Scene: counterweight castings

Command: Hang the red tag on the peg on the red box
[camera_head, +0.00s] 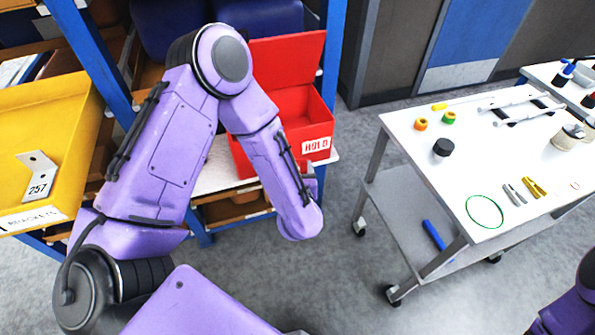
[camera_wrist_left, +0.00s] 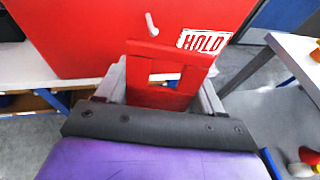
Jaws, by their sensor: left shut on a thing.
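The red box (camera_head: 265,110) stands open-lidded on a white shelf, with a white HOLD label on its front. In the left wrist view the box's red front (camera_wrist_left: 80,35) fills the upper left, and a small pale metal peg (camera_wrist_left: 151,25) sticks out left of the label. My left gripper (camera_wrist_left: 165,90) is shut on the red tag (camera_wrist_left: 168,47), a flat red piece with a cut-out opening. The tag's top edge is just below the peg in this view; I cannot tell the gap in depth. In the head view my left forearm mostly hides the gripper. My right gripper is out of view.
A yellow tray (camera_head: 60,120) with a bracket marked 257 is at the left. Blue rack posts (camera_head: 333,50) stand beside the box. A white wheeled table (camera_head: 415,150) with rings, tools and a black cylinder is at the right. Grey floor lies between.

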